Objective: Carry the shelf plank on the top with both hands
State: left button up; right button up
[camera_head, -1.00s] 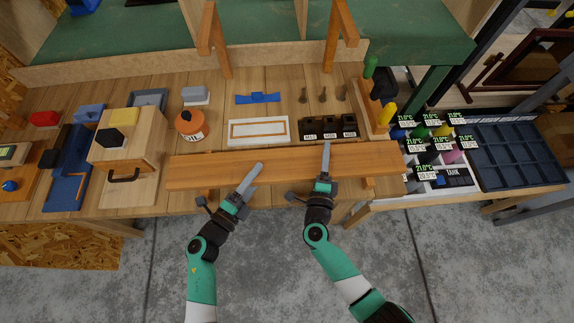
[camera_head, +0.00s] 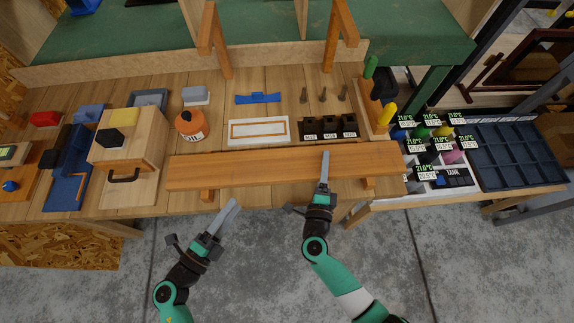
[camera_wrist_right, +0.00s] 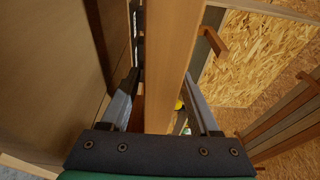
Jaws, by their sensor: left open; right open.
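The shelf plank (camera_head: 270,169), long and orange-brown, lies along the front of the bench on small wooden supports (camera_head: 207,195). My left gripper (camera_head: 232,207) is open and empty in front of the plank's left half, apart from it. My right gripper (camera_head: 325,155) is open at the plank's right half, its fingers reaching over the plank in the head view. In the right wrist view the plank (camera_wrist_right: 172,50) runs between the spread fingers of this gripper (camera_wrist_right: 161,76). Contact cannot be told. Two wooden brackets (camera_head: 210,35) rise at the back beside the green top (camera_head: 130,38).
Behind the plank stand an orange bottle (camera_head: 189,124), a white framed tray (camera_head: 259,131) and a black block with labels (camera_head: 329,128). A wooden box with a handle (camera_head: 128,150) is left of the plank. Coloured bottles and a dark tray (camera_head: 510,155) are right.

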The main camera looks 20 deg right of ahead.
jog(key=v, duration=0.9)
